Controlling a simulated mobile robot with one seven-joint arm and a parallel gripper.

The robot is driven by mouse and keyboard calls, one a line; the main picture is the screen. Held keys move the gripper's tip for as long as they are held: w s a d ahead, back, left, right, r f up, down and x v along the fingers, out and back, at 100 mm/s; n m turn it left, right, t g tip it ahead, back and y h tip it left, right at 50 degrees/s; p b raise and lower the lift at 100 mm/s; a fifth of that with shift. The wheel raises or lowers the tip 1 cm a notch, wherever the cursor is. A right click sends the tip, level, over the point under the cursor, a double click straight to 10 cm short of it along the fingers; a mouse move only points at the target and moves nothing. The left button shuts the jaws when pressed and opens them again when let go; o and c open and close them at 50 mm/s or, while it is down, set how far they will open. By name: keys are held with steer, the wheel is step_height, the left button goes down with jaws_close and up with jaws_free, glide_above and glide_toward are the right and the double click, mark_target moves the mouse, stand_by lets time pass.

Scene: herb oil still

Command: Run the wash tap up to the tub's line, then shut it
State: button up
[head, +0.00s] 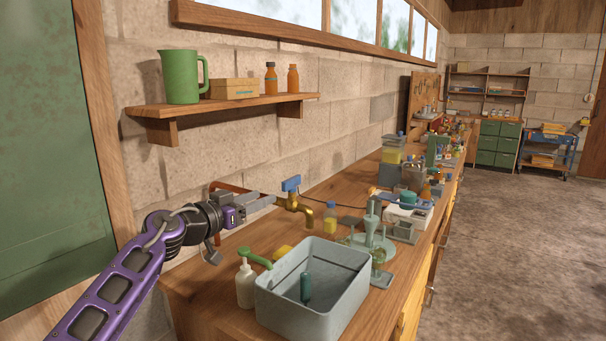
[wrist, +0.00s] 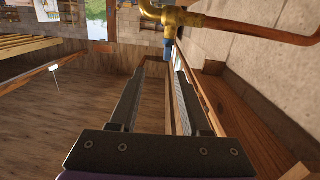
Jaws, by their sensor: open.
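The brass wash tap (head: 293,203) with a blue handle (head: 291,184) sticks out from the wall above the bench. No stream shows below its spout. The grey tub (head: 290,310) stands on the bench below and in front of it. A dark teal object (head: 305,287) is inside the tub. In the wrist view, the open fingers (wrist: 161,66) point toward the tap (wrist: 172,14), which is at the top.
A white pump bottle (head: 245,285) and a yellow sponge-like block (head: 283,252) stand beside the tub. A green stand (head: 373,242) and a yellow bottle (head: 330,217) are close on the right. A shelf (head: 225,104) hangs above my arm. The floor at right is clear.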

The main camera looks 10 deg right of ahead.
mark_target(300, 176)
steer(key=shift+t, duration=0.5)
steer(key=x, duration=0.6)
steer(key=p+x, duration=0.1)
steer(key=x, duration=0.4)
steer(key=w+x, duration=0.1)
steer(key=x, duration=0.5)
steer(key=shift+w+a+f+p, duration=0.15)
steer(key=shift+w+f+p, duration=0.1)
steer(key=shift+p, duration=0.15)
jaws_close()
